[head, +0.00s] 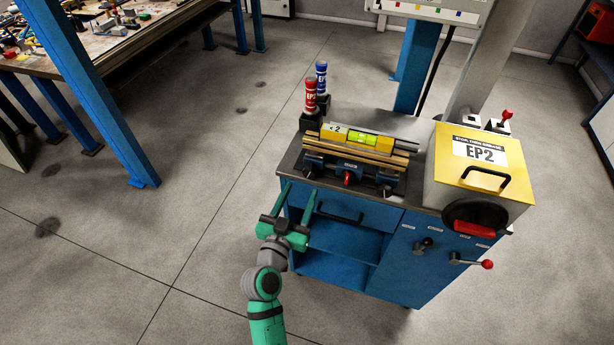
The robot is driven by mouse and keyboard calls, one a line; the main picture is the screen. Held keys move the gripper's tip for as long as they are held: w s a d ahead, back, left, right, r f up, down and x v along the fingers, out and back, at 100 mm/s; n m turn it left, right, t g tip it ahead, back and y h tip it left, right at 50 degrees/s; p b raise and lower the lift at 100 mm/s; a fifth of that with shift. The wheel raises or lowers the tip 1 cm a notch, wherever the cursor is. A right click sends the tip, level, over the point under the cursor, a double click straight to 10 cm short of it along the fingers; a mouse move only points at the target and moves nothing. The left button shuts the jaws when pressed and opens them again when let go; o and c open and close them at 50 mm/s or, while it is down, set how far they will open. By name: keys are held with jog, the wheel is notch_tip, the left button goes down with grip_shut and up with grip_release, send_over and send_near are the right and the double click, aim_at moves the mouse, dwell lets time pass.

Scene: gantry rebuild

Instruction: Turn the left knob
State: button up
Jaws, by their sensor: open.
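A clamp fixture (352,164) with a blue base and brass-coloured rails sits on the blue workbench. Along its front are a dark left knob (309,170), a red middle knob (347,179) and a dark right knob (387,188). My gripper (300,190) is open and empty, its two green fingers pointing at the bench's front left edge. Its fingertips show just below the left knob in the picture; whether they touch anything I cannot tell. The bench front also has a dark knob (424,244) and a red-tipped lever (472,262).
A yellow level (361,137) lies on the fixture. Red (311,95) and blue (321,77) bottles stand behind its left end. A yellow-lidded EP2 box (478,160) stands right. A drawer handle (339,213) sticks out below.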

aim_at(309, 174)
jog(key=x, duration=0.6)
jog(key=shift+a, duration=0.1)
jog(key=shift+w, duration=0.5)
jog(key=shift+w+d, duration=0.1)
jog(key=shift+d, duration=0.3)
jog(key=shift+a, duration=0.1)
jog(key=c, duration=1)
